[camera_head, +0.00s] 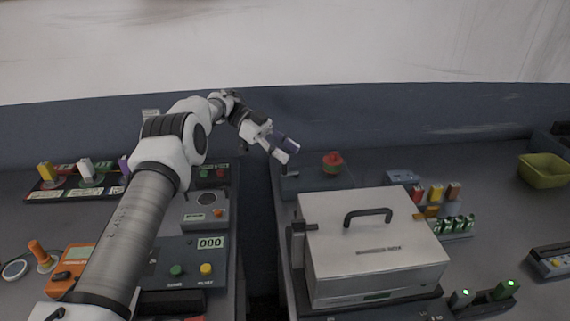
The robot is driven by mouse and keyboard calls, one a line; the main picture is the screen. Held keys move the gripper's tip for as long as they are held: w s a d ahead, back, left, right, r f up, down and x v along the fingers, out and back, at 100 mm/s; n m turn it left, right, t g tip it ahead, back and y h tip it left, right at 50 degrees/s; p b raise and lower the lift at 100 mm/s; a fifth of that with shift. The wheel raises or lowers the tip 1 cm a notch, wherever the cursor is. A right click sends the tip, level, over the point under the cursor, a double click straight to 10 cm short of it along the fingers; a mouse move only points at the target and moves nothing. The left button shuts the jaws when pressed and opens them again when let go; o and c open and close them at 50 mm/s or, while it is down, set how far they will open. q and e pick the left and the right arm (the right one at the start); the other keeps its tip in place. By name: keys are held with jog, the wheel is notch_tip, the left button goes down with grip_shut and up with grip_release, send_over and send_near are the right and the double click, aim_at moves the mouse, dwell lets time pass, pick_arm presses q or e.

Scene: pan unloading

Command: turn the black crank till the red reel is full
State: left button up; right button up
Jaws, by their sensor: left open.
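A small red round thing with a green part on top, which looks like the red reel (333,161), stands at the back of the right-hand bench. My left gripper (287,150) is open at the end of the arm that reaches in from the left. It is just left of the red reel and apart from it in the picture, over the low dark housing beside the reel. The black crank cannot be made out; it may be hidden by the gripper or too small to tell. My right gripper is not in view.
A silver box (374,244) with a black handle fills the front of the right bench. Red and orange blocks (436,193) and a yellow-green bin (544,170) stand to its right. A button panel (190,257) is on the left bench. A dark gap separates the benches.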

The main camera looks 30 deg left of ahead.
pick_arm(q)
notch_tip(320, 180, up, 5)
jog(key=shift+f, duration=0.1)
dwell(0.4)
